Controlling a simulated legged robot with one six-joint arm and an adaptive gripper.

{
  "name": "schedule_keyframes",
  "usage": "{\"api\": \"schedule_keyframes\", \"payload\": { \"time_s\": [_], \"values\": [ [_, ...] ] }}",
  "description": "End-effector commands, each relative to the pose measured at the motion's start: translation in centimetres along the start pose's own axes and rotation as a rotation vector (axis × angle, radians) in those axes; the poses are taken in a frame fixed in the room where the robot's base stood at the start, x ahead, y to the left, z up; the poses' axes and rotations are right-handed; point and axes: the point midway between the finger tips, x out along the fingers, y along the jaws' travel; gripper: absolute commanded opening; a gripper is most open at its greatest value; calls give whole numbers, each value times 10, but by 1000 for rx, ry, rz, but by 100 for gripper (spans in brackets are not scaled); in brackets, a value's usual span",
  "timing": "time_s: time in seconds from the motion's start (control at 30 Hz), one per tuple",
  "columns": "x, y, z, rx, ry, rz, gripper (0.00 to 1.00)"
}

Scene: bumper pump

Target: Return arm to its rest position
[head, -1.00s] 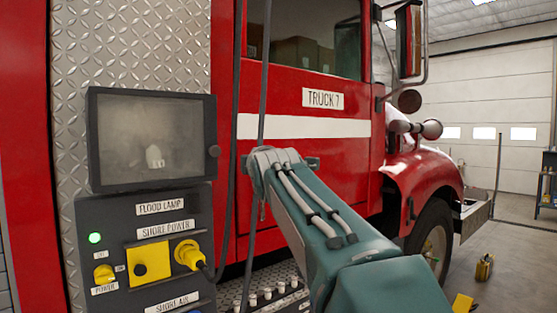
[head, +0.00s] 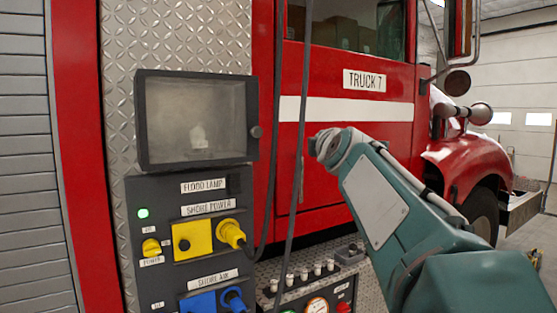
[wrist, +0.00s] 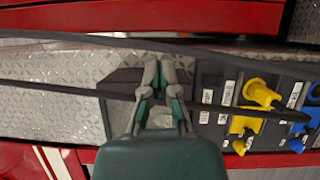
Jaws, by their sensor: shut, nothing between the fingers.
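My gripper (wrist: 160,78) shows in the wrist view with its two grey fingertips close together and nothing between them. It is in front of the dark-framed flood lamp box (wrist: 115,84), which it partly covers. In the head view my green arm rises from the lower right and bends in front of the truck's red door; the fingers cannot be made out there.
The control panel (head: 150,190) carries a lit green light (head: 143,213), a yellow plug (head: 231,233) and a blue plug (head: 234,299). Dark cables (head: 300,130) hang between panel and arm. A lower panel (head: 345,284) has several knobs. Open floor lies at the right.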

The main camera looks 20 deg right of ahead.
Motion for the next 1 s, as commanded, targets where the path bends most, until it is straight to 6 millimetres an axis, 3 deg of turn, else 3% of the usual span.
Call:
{"api": "schedule_keyframes", "payload": {
  "time_s": [0.17, 0.27, 0.47, 0.63, 0.8, 1.0],
  "values": [
    [-2, -3, -3, 13, 6, -9, 0],
    [-12, -18, -16, 88, 36, -59, 0],
    [-58, -84, -64, 386, 100, -286, 0],
    [-109, -148, -95, 634, 75, -508, 0],
    [-167, -214, -115, 855, -31, -723, 0],
    [-241, -291, -124, 1073, -255, -938, 0]
  ]
}}
